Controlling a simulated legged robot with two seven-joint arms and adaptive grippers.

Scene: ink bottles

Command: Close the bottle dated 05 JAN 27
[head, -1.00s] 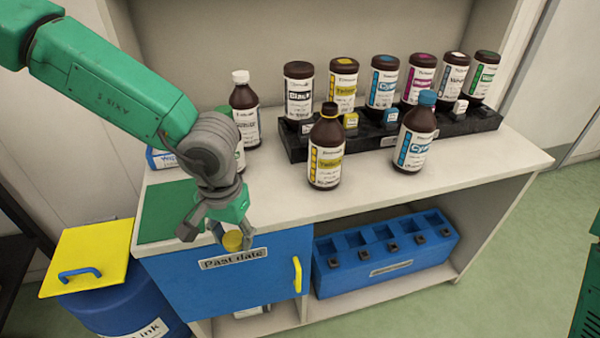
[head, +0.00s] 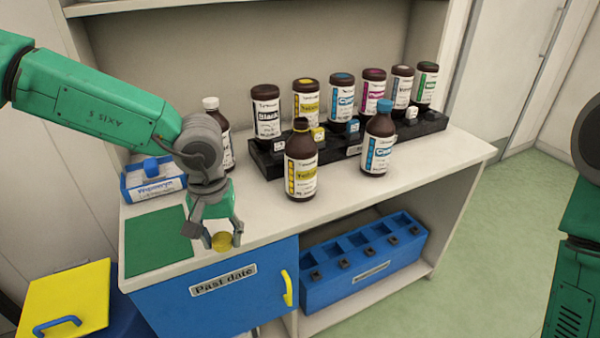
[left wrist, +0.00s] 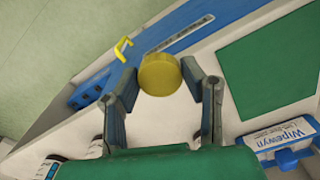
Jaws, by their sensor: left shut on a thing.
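My left gripper (head: 222,237) is shut on a round yellow cap (head: 222,241), over the counter's front edge by the green mat. The left wrist view shows the cap (left wrist: 159,74) between both fingers. A brown bottle with a yellow label (head: 301,165) stands upright to the right of the gripper, apart from it; its dark neck shows no yellow cap on top. A blue-capped cyan bottle (head: 379,140) stands right of it. A white-capped bottle (head: 219,135) stands behind the gripper, partly hidden by my arm. The dates are too small to read. My right gripper is out of view.
A black rack (head: 433,123) with several bottles runs along the back of the counter (head: 420,172). A green mat (head: 158,243) and a blue-and-white wipes box (head: 152,185) are at the left. Below are a blue "Past date" front (head: 205,305) and a slotted blue box (head: 372,285).

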